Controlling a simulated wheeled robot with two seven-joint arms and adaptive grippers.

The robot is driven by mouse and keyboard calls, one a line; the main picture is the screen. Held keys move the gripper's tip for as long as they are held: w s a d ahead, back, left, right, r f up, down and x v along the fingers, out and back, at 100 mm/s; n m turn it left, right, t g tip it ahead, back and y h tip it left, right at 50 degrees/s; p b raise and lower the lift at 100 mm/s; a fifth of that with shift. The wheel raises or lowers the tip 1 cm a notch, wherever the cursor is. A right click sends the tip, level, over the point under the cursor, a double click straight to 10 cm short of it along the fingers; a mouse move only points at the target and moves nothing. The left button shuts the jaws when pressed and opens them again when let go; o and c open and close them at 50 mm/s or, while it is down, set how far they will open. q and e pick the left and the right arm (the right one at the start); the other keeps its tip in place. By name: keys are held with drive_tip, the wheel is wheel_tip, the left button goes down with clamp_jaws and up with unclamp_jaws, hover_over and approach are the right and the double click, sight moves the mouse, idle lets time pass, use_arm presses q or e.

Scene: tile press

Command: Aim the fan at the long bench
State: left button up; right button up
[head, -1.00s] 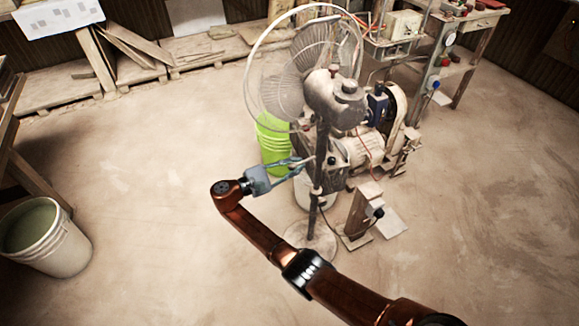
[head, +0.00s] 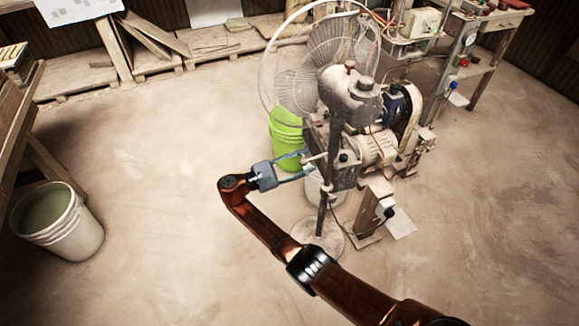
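The fan (head: 352,93) stands on a dark pole with a round floor base (head: 318,238). Its wire cage (head: 268,62) faces the back left, away from me. My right gripper (head: 309,163) is left of the pole, below the fan's motor. Its two fingers are apart, with a thin pale rod at their tips; I cannot tell whether they touch it. A long worktable (head: 22,110) shows partly at the left edge, and a workbench (head: 478,75) stands at the back right. I cannot tell which is the long bench. My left gripper is out of view.
A green bucket (head: 286,140) stands behind the gripper. A dusty machine (head: 378,150) sits close behind the pole, with a foot pedal stand (head: 374,205) beside it. A white bucket (head: 85,240) stands at the left. Pallets (head: 75,83) line the back wall. The middle-left floor is clear.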

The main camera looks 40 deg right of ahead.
drive_tip(key=v, duration=1)
drive_tip(key=shift+a, duration=0.25)
drive_tip(key=shift+w, duration=0.1)
